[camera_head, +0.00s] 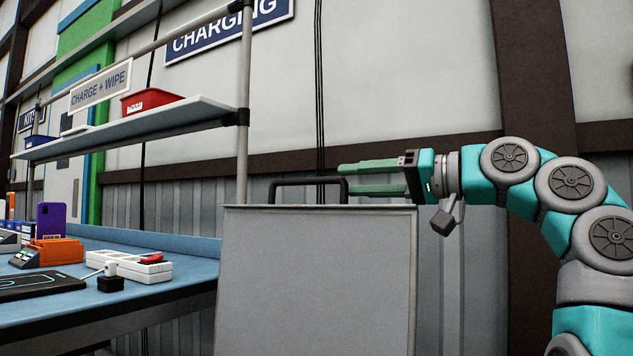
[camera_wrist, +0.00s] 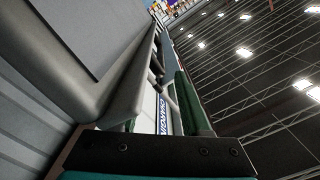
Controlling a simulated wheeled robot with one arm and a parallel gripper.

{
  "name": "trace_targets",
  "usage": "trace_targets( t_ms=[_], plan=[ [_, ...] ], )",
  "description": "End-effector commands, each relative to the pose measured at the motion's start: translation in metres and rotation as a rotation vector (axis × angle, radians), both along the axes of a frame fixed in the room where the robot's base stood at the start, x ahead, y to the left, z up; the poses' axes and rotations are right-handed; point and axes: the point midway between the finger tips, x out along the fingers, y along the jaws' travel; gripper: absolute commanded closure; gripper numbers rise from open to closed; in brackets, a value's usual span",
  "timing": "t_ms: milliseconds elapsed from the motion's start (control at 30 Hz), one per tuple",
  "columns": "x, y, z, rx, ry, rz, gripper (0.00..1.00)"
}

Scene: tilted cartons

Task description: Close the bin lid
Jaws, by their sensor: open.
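A flat grey panel, which looks like the bin lid (camera_head: 315,280), stands upright at the centre of the head view. A dark bar handle (camera_head: 307,181) rises from its top edge. My gripper (camera_head: 345,179) comes in from the right with its two green fingers open, one above the other. Their tips are at the right end of the handle in the picture; I cannot tell whether they touch it. In the wrist view a green finger (camera_wrist: 190,105) shows close to the grey panel (camera_wrist: 85,30). The bin body is not clearly seen.
A blue workbench (camera_head: 190,247) stands left of the panel, with an orange device (camera_head: 58,251) and a white power strip (camera_head: 145,267) on it. A shelf (camera_head: 150,122) with a red tray (camera_head: 150,101) hangs above. A corrugated wall is behind.

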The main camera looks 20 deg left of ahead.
Motion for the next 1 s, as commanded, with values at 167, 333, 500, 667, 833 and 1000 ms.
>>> trace_targets(
  t_ms=[167, 333, 500, 667, 833, 1000],
  plan=[
    [0.003, 0.036, 0.002, -0.002, 0.0, 0.001, 0.53],
    [0.004, 0.063, 0.001, -0.002, 0.0, 0.002, 0.53],
    [0.007, 0.08, 0.001, 0.0, 0.0, -0.001, 0.53],
    [0.007, 0.085, 0.0, 0.0, -0.001, -0.001, 0.53],
    [0.007, 0.085, 0.0, 0.0, 0.0, -0.001, 0.53],
    [0.007, 0.085, 0.0, 0.0, 0.0, -0.001, 0.65]
  ],
)
